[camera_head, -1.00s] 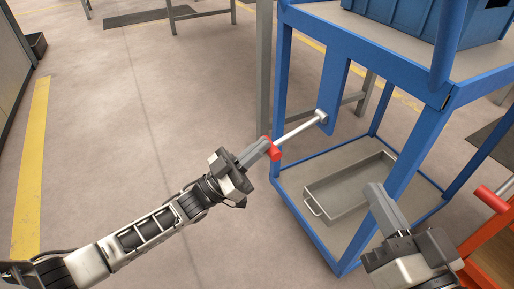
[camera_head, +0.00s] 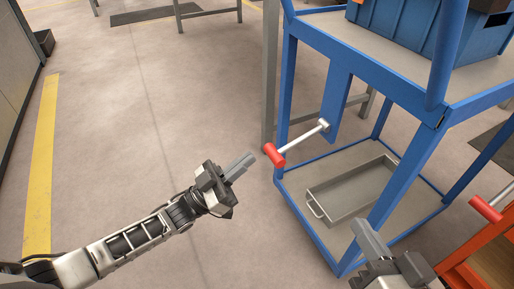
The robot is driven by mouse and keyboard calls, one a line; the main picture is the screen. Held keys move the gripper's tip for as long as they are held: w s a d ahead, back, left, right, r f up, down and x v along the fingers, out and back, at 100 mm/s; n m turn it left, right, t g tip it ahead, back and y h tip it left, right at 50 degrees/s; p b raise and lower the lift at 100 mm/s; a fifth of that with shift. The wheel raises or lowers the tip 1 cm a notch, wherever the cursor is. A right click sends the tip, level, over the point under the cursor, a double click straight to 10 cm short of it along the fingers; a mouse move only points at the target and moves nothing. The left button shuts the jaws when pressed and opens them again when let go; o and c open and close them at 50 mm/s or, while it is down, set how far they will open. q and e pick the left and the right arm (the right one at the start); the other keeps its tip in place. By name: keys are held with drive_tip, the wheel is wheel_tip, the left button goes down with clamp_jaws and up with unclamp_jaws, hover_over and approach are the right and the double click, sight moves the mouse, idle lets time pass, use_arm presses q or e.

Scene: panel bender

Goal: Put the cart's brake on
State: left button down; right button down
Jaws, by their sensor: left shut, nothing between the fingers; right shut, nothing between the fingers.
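The blue cart (camera_head: 341,258) stands at the right of the head view. Its brake lever (camera_head: 304,138) is a silver rod with a red grip (camera_head: 273,155), sticking out to the left from a blue plate on the cart and sloping slightly down to the grip. My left gripper (camera_head: 246,161) is shut and empty, just left of the red grip with a small gap between them. My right gripper (camera_head: 361,230) is shut and empty, in front of the cart's near post at the lower right.
A grey tray (camera_head: 322,209) lies on the cart's lower shelf, and a blue bin (camera_head: 400,32) stands on its top. An orange unit (camera_head: 462,247) with another red-gripped lever (camera_head: 486,208) is at the right edge. The floor left of the cart is clear.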

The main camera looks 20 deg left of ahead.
use_arm(q)
drive_tip(key=v, duration=0.3)
drive_tip(key=f+v, duration=0.1)
drive_tip(key=v, duration=0.1)
drive_tip(key=shift+w+f, duration=0.1)
idle(0.3)
